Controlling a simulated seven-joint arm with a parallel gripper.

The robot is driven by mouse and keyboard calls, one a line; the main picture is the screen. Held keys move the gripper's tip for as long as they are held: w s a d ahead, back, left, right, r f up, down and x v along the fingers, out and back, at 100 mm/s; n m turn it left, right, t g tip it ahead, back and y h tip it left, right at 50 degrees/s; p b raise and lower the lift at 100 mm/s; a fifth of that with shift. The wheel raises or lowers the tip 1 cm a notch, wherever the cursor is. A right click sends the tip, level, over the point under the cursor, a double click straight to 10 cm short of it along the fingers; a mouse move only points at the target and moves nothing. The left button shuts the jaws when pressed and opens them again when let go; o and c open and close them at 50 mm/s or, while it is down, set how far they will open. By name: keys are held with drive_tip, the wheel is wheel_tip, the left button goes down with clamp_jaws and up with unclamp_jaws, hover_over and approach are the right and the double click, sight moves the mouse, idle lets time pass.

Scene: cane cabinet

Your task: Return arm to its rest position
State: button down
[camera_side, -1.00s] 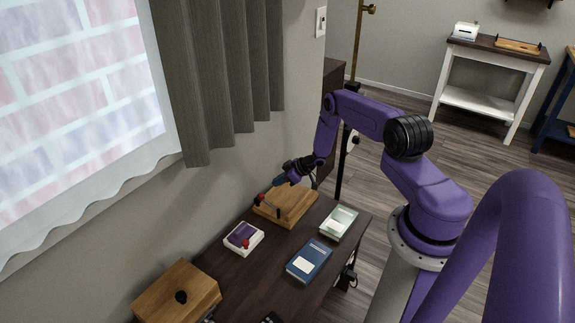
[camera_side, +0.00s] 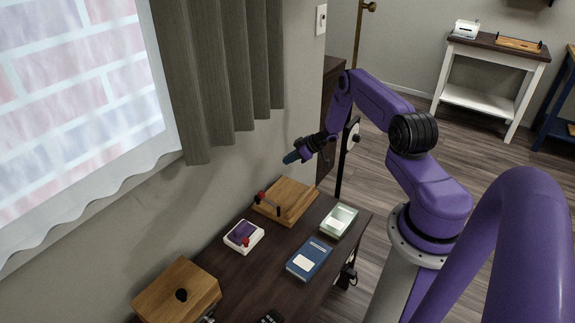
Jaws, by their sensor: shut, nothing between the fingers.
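My gripper (camera_side: 291,157) is at the end of the purple arm, in the air above the far end of the dark table (camera_side: 238,277). It points left toward the wall and looks shut and empty. Below it is a wooden block (camera_side: 293,201) with a red-tipped metal lever on its left side. The gripper is apart from the block and touches nothing that I can see.
A wooden box with a black knob (camera_side: 177,291) stands at the near left. The wall and curtain (camera_side: 222,80) border the left side.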

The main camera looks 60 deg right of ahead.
drive_tip(key=w+a+r+g+h, duration=0.1)
drive_tip(key=w+a+r, duration=0.35)
drive_tip(key=a, duration=0.25)
drive_tip(key=w+a+r+g+h, duration=0.1)
drive_tip(key=w+a+r+h, duration=0.15)
drive_tip(key=a+r, duration=0.4)
drive_tip(key=s+a+r+n+g, duration=0.1)
drive_tip(key=s+a+r, duration=0.35)
drive_tip(key=a, duration=0.25)
drive_tip(key=s+a+r, duration=0.3)
drive_tip(key=a+r, duration=0.3)
drive_tip(key=a, duration=0.2)
drive_tip(key=s+a+r+n+g, duration=0.1)
drive_tip(key=s+a+r, duration=0.35)
drive_tip(key=a, duration=0.25)
drive_tip(key=s+a+r+n+g, duration=0.1)
drive_tip(key=s+a+r, duration=0.1)
drive_tip(key=s, duration=0.3)
drive_tip(key=s+a+r+n, duration=0.1)
drive_tip(key=s+a+r, duration=0.15)
drive_tip(key=s, duration=0.35)
drive_tip(key=s+d+r+n+g, duration=0.1)
drive_tip(key=s+r+n+g, duration=0.1)
drive_tip(key=s, duration=0.8)
drive_tip(key=s+d+r+n+g, duration=0.1)
drive_tip(key=s+n, duration=0.1)
drive_tip(key=s, duration=0.9)
drive_tip(key=shift+d+r+g, duration=0.35)
drive_tip(key=shift+g, duration=0.05)
